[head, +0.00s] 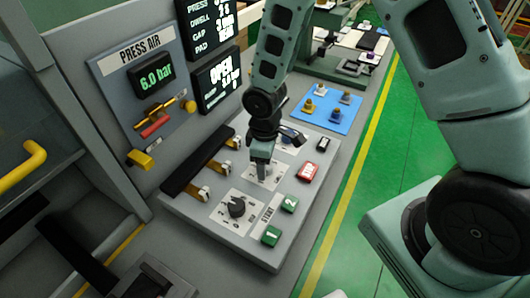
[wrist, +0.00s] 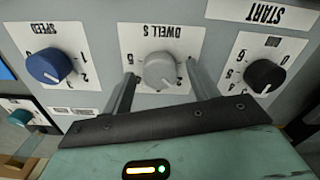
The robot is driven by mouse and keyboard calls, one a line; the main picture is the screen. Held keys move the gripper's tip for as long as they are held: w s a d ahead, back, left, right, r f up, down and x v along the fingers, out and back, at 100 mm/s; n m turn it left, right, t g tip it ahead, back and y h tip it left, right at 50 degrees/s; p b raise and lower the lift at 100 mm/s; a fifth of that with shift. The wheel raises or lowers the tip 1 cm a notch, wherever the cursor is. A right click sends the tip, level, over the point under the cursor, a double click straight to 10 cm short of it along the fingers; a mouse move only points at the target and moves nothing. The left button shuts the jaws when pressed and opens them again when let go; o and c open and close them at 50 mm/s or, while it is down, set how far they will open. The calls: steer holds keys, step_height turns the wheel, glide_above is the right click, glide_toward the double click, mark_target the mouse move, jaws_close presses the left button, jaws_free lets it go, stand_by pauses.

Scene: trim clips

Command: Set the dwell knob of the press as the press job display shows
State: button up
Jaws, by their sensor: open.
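The dwell knob (wrist: 160,70) is a grey round knob on a white plate marked DWELL S, upside down in the wrist view. My gripper (wrist: 161,80) is open, with one finger on each side of this knob; I cannot tell whether they touch it. In the head view my gripper (head: 262,170) points down at the control panel and hides most of the knob. The press job display (head: 208,25) is a black screen with PRESS, DWELL, GAP and PAD rows. Its dwell value looks like 2 but is not sharp. The knob's pointer setting is not clear.
A blue SPEED knob (wrist: 48,66) and a black knob (wrist: 264,75) flank the dwell knob. The panel (head: 250,250) also carries green buttons (head: 271,236), a red-framed switch (head: 306,172) and brass-ended levers (head: 203,192). A blue mat (head: 331,115) with small parts lies behind.

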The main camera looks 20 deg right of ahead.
step_height(320, 180, up, 17)
steer(key=b, duration=0.1)
steer(key=shift+r, duration=0.2)
stand_by(0.5)
